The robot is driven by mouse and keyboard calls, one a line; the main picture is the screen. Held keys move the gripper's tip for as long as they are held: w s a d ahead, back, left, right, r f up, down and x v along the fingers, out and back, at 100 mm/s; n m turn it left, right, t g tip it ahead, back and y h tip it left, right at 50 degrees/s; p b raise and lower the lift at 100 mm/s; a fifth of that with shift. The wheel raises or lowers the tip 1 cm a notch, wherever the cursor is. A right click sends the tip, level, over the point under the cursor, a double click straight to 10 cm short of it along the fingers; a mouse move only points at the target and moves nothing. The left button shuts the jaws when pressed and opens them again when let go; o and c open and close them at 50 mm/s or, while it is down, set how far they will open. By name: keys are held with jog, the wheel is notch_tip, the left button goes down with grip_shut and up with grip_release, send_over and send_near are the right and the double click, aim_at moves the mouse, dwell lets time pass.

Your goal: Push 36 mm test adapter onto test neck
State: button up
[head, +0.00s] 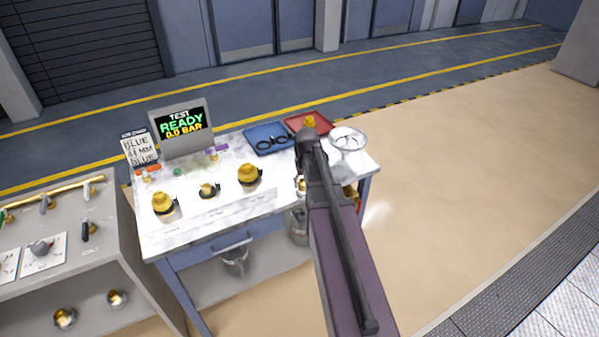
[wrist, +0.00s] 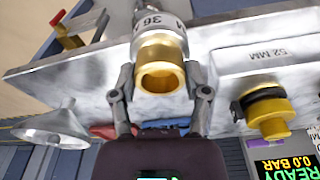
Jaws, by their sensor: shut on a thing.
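My gripper (wrist: 164,92) is shut on the 36 mm test adapter (wrist: 158,48), with one finger on each side.
Behind are a blue tray (head: 262,128), a red tray (head: 322,121), a funnel (head: 347,138) and a screen (head: 182,122) reading "TEST READY 0.0 BAR". A red-handled tap (wrist: 68,38) is at the bench edge.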

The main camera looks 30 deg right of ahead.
jog(key=shift+s+a+r, duration=0.1)
jog(key=shift+s+a, duration=0.1)
jog(key=shift+s, duration=0.5)
jog(key=shift+s+a, duration=0.15)
jog(key=shift+s, duration=0.5)
jog(key=shift+d, duration=0.2)
